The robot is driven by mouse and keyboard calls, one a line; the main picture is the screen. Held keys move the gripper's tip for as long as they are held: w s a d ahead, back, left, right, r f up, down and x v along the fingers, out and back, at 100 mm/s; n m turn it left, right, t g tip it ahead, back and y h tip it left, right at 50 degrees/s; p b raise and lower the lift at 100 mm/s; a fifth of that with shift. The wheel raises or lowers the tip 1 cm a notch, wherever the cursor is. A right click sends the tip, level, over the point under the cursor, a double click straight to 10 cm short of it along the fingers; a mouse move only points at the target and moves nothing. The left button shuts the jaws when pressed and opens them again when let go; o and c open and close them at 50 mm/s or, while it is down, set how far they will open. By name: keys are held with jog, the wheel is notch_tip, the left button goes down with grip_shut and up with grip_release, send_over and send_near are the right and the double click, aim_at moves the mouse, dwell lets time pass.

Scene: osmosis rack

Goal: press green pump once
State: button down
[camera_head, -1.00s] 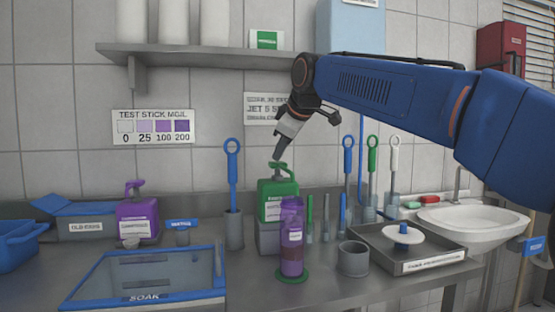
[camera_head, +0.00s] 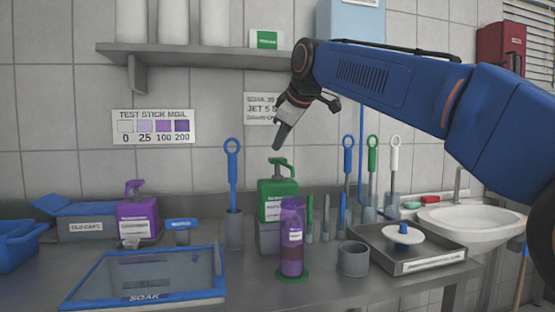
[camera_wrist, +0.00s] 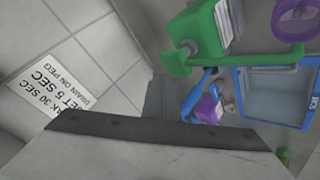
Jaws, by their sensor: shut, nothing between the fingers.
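The green pump bottle (camera_head: 277,199) stands upright on a grey block at the back of the counter, its green pump head (camera_head: 281,164) on top. In the wrist view the green pump head (camera_wrist: 190,60) shows at the upper middle, with the bottle (camera_wrist: 213,30) beside it. My gripper (camera_head: 276,146) is shut and empty, pointing down just above the pump head, with a small gap between them in the head view. In the wrist view my gripper's dark edge and pale body cover the lower part; the fingertips are not clear there.
A purple bottle (camera_head: 291,240) stands in front of the green one on a green disc. A grey cup (camera_head: 353,258), a tray (camera_head: 425,258) and a sink (camera_head: 475,225) are to the right. A purple pump bottle (camera_head: 138,215) and the soak tub (camera_head: 150,298) are to the left.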

jog(key=shift+r, duration=2.35)
jog(key=s+d+f+m+g+h, duration=0.1)
jog(key=s+d+f+m, duration=0.3)
jog(key=s+d+f, duration=0.5)
jog(key=s+d+f+m+h, duration=0.25)
jog(key=s+d+f, duration=0.35)
jog(key=d+f, duration=0.5)
jog(key=s+d+f+m+g, duration=0.1)
jog(key=s+d+f+m, duration=0.3)
jog(key=s+f, duration=0.8)
jog(key=s+d+f+m+g, duration=0.1)
jog(key=s+d+f+m, duration=0.3)
jog(key=f, duration=1.3)
jog(key=s+d+h, duration=0.1)
jog(key=s+d, duration=0.3)
jog(key=s, duration=0.3)
jog(key=shift+s+f, duration=0.25)
jog(key=shift+s, duration=0.1)
